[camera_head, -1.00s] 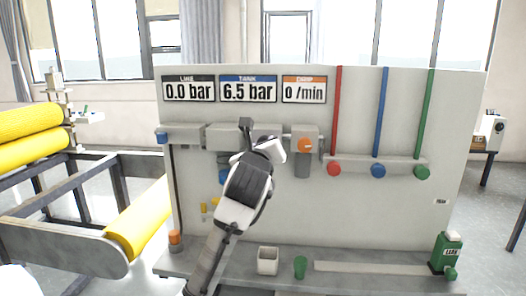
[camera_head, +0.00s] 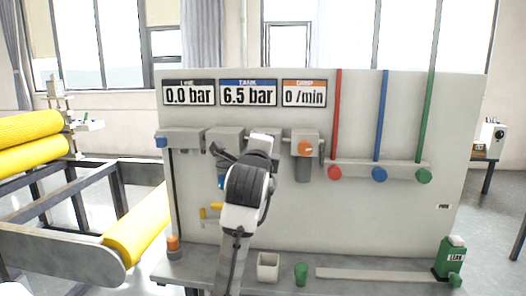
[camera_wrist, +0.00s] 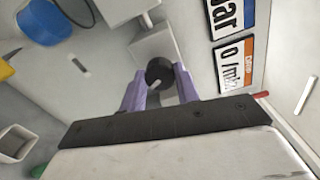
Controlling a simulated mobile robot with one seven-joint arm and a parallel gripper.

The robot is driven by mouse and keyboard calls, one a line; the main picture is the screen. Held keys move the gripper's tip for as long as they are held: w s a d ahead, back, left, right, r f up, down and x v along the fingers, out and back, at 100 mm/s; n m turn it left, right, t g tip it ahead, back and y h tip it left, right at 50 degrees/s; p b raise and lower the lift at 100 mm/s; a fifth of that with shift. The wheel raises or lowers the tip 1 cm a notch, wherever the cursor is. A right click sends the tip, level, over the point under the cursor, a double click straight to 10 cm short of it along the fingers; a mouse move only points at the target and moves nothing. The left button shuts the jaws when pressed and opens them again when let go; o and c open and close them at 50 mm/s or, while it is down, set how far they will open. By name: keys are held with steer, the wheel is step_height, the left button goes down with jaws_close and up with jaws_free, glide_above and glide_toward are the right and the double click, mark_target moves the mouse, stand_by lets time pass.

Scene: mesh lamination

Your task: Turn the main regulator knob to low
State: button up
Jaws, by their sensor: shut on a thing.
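A dark round knob (camera_wrist: 160,72) with a pale pointer mark shows in the wrist view, on the panel's front beside a grey block. It appears to be the main regulator knob, but no label on it is readable. My gripper (camera_wrist: 160,84) has its two purple fingers on either side of this knob and is shut on it. In the head view my gripper (camera_head: 259,143) is at the panel's middle, below the tank display (camera_head: 248,92), and hides the knob. The displays read line 0.0 bar, tank 6.5 bar and drip 0 /min.
An orange knob (camera_head: 305,148) sits just right of my gripper. Red (camera_head: 334,173), blue (camera_head: 378,175) and green (camera_head: 424,176) knobs are further right.

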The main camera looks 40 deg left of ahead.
steer(key=shift+f+n+p, duration=0.15)
steer(key=shift+n+p, duration=2.75)
steer(key=shift+n, duration=12.5)
steer(key=o, duration=1)
